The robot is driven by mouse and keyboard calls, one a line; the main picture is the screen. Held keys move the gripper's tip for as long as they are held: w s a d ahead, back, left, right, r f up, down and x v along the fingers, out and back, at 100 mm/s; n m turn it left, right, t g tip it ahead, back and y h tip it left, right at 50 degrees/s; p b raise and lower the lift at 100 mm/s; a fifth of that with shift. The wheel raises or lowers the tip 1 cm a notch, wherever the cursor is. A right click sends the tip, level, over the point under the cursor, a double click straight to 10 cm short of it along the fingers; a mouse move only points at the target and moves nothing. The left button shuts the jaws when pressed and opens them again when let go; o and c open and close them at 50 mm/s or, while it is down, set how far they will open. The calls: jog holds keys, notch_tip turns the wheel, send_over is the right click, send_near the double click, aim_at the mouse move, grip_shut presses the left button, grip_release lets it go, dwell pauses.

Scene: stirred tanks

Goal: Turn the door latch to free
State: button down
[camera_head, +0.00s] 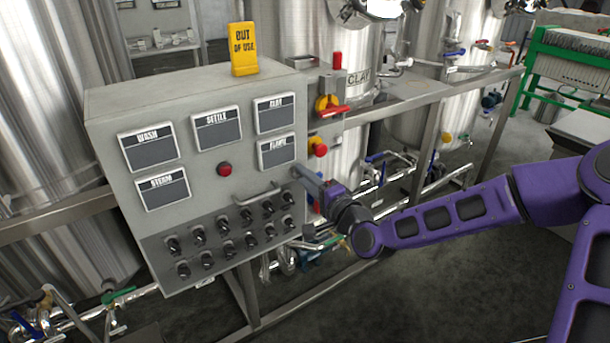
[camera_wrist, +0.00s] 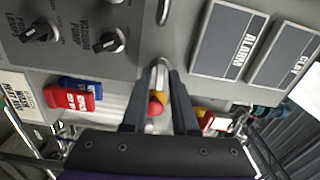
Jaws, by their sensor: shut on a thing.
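The grey control cabinet (camera_head: 100,135) stands at the left of centre in the head view, its door shut. The door latch (camera_wrist: 161,66) is a small metal piece near the door's right edge, below the ALARM panel. My gripper (camera_wrist: 162,74) is shut on it at the fingertips. In the head view my gripper (camera_head: 302,176) reaches the cabinet from the right, and its tips hide most of the latch. I cannot tell the latch's exact angle.
A bar handle (camera_head: 257,193) and several black knobs (camera_head: 249,218) are on the cabinet front. A red-and-yellow stop button (camera_head: 318,147) and a red rotary switch (camera_head: 328,108) sit at its right. A yellow OUT OF USE sign (camera_head: 243,49) stands on top.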

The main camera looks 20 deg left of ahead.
jog(key=shift+m, duration=0.7)
jog(key=c, duration=0.9)
grip_release()
